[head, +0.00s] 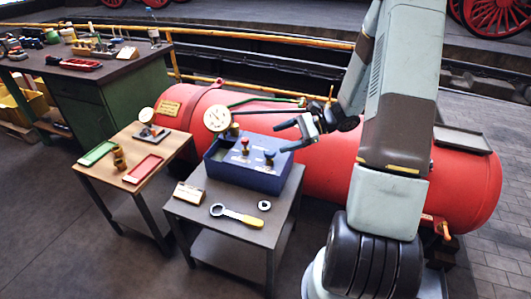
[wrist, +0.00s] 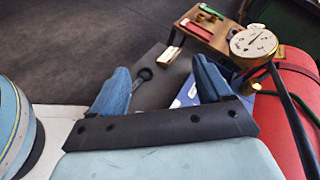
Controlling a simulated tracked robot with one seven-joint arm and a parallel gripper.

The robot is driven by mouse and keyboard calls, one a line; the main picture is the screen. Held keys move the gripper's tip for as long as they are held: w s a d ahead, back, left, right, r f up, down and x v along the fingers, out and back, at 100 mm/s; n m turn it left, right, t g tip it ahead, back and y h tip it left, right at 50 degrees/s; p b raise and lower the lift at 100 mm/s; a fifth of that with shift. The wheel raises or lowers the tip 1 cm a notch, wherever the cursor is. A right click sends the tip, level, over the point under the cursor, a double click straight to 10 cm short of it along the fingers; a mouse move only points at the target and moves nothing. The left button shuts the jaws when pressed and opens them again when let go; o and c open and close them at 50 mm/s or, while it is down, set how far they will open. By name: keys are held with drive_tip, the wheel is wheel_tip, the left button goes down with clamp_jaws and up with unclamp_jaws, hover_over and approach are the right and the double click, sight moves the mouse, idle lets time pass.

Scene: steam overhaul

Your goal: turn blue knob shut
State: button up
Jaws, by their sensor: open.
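The blue knob (head: 270,156) stands at the right side of the top of a blue valve box (head: 240,174), on a small grey table. A red knob (head: 245,144) stands left of it on the same box. My gripper (head: 281,137) is open and empty, above and slightly right of the blue knob and apart from it. In the wrist view its two blue fingers (wrist: 160,66) are spread wide. Part of the blue box (wrist: 184,97) shows there between and behind the fingers; the blue knob is hidden in that view.
A red boiler (head: 320,155) lies behind the box, with a round gauge (head: 217,118) close by. A wrench (head: 236,215), a ring (head: 264,205) and a small sign (head: 188,193) lie on the table's front. A wooden table (head: 125,165) with trays stands left.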

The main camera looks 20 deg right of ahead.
sight(266, 151)
drive_tip(key=w+d+f+m+t, duration=0.2)
drive_tip(key=d+f+m+t, duration=0.25)
drive_tip(key=f, duration=0.35)
drive_tip(key=w+d+f+m+t, duration=0.2)
drive_tip(key=d+f+m+t, duration=0.15)
drive_tip(key=f+m, duration=0.35)
drive_tip(key=shift+n+t, duration=0.45)
drive_tip(key=shift+t, duration=0.15)
drive_tip(key=x, duration=1.4)
drive_tip(key=shift+f, duration=0.4)
drive_tip(key=shift+c, duration=0.4)
drive_tip(key=c, duration=0.9)
drive_tip(key=shift+w+m+t+h, duration=0.15)
drive_tip(key=shift+m+t+h, duration=0.45)
drive_tip(key=shift+m+t, duration=0.15)
drive_tip(key=shift+d, duration=0.1)
drive_tip(key=o, duration=1)
